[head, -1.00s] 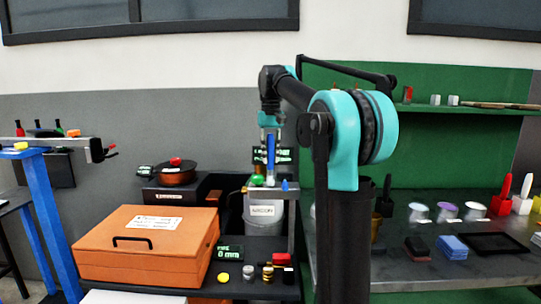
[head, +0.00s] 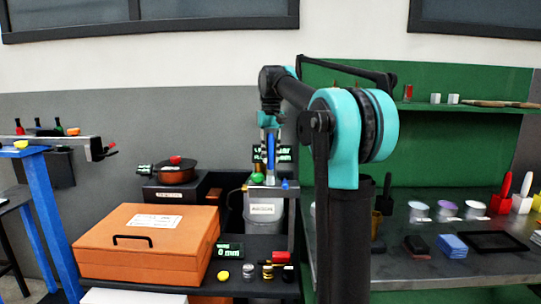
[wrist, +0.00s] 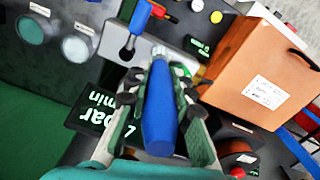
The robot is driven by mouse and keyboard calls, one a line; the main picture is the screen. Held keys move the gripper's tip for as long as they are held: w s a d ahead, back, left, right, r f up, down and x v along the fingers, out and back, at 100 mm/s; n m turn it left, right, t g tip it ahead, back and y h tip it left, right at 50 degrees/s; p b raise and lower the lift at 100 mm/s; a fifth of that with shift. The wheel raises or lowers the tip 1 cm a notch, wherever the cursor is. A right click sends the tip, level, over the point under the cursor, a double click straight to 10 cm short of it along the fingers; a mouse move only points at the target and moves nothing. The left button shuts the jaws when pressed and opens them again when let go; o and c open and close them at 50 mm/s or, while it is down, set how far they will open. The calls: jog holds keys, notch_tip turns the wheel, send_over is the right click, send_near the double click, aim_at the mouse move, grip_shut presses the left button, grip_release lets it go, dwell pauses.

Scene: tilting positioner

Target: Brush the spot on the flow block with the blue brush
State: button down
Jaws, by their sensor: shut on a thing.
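My gripper (wrist: 160,100) is shut on the blue brush (wrist: 161,115), whose thick blue handle fills the space between the fingers in the wrist view. In the head view the brush (head: 270,152) hangs upright below my wrist, above a grey metal slab (head: 264,191) that may belong to the flow block. The slab (wrist: 155,42) also shows beyond the brush tip in the wrist view. The bristles are hidden or too small to make out. I cannot make out a spot. A bar and min display (wrist: 98,112) stands close beside my gripper.
A green knob (head: 257,178) and a small blue knob (head: 285,184) are near the slab. A labelled grey canister (head: 263,222) is below it. An orange case (head: 145,255) stands at left, a pan (head: 173,173) behind it. A bench (head: 405,268) with cups and sponges is at right.

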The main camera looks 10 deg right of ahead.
jog(key=shift+f, duration=0.1)
dwell(0.3)
jog(key=shift+w+d, duration=0.2)
jog(key=shift+w, duration=0.8)
jog(key=shift+w+d, duration=0.2)
jog(key=shift+w, duration=0.75)
jog(key=shift+s, duration=0.15)
jog(key=shift+s+a, duration=0.2)
jog(key=shift+s, duration=0.7)
